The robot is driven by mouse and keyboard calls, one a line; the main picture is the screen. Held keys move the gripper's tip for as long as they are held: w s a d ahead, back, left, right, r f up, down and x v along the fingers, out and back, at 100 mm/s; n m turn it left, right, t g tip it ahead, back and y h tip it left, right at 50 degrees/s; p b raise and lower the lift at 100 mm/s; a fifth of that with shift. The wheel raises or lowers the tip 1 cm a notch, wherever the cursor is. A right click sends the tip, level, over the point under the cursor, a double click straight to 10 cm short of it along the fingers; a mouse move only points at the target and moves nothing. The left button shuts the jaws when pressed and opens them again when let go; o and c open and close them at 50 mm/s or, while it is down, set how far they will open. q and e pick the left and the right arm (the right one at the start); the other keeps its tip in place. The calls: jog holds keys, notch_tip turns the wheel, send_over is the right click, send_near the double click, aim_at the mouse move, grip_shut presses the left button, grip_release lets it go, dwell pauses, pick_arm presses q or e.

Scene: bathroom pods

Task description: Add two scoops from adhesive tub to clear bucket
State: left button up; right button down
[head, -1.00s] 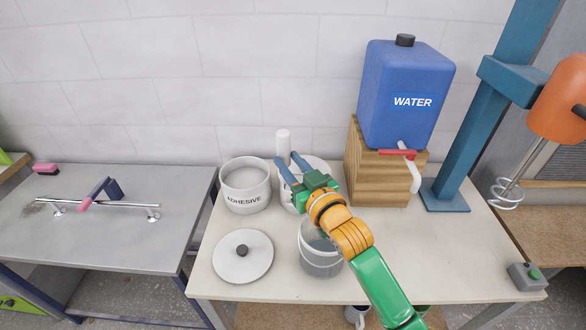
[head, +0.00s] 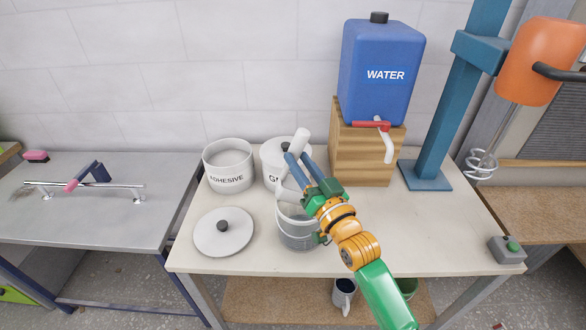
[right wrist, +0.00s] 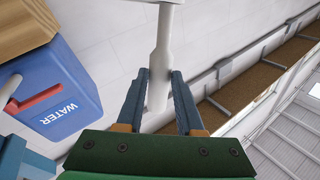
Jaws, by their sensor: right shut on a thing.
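The adhesive tub (head: 228,180) is a white, open, labelled tub at the back left of the table. The clear bucket (head: 299,238) stands in front and to its right, with greyish content low inside. My right gripper (head: 298,156) is shut on the handle of a white scoop (head: 301,141). The scoop tilts, with its handle end up to the right and its lower part above the bucket's back rim. In the right wrist view the white handle (right wrist: 161,70) sits between the blue fingers. Whether the scoop holds adhesive cannot be seen. My left gripper is out of view.
A grey-white lid (head: 223,235) lies left of the bucket. A second white tub (head: 271,160) stands behind it, partly hidden. A blue water container (head: 380,75) sits on a wooden block (head: 350,165). An orange mixer (head: 540,65) hangs at right.

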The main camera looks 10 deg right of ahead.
jog(key=s+d+f+m+t+h+b, duration=0.1)
jog(key=d+f+m+t+h+b, duration=0.2)
jog(key=m, duration=0.8)
jog(key=d+h+b, duration=0.2)
jog(key=d+b, duration=0.2)
jog(key=b, duration=0.1)
jog(key=shift+s+f+m+t, duration=0.15)
jog(key=shift+s+m+t, duration=0.2)
jog(key=shift+m+t, duration=0.05)
jog(key=shift+d, duration=0.1)
